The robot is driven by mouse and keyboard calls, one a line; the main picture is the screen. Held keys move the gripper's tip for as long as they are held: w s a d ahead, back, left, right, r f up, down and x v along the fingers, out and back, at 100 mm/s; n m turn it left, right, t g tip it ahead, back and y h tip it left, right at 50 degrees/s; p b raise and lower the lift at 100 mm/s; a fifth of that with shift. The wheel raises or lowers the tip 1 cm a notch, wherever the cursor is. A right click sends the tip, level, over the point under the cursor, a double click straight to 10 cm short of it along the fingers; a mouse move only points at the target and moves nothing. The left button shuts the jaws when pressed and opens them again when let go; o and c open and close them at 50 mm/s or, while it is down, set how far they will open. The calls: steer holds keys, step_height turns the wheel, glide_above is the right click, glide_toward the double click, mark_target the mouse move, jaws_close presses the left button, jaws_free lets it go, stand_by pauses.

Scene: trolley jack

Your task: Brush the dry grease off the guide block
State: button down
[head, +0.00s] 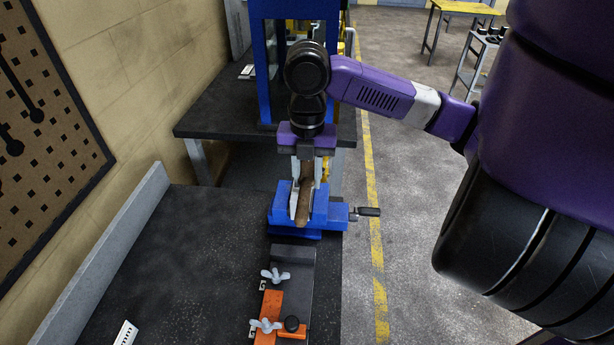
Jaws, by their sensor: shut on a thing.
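My gripper (306,190) points down over the blue vise (281,212) on the bench. Its pale fingers are shut on a brown, wooden-looking piece (304,208), which looks like the brush handle. It slants down toward the near side of the vise. Bristles cannot be made out, and the fingers hide part of the piece. I cannot tell whether its lower end touches anything. A dark grey block (293,262) lies just in front of the vise and may be the guide block. Dry grease on it cannot be made out.
The vise's crank handle (369,211) sticks out to the right. The bench top (170,275) is mostly clear to the left. A blue frame (264,75) stands behind.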

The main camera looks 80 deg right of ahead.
steer(key=shift+f+b, duration=2.5)
steer(key=shift+f, duration=0.45)
steer(key=shift+f+b, duration=0.55)
steer(key=shift+f, duration=0.05)
steer(key=shift+s, duration=0.1)
steer(key=shift+s, duration=0.45)
steer(key=shift+w, duration=0.1)
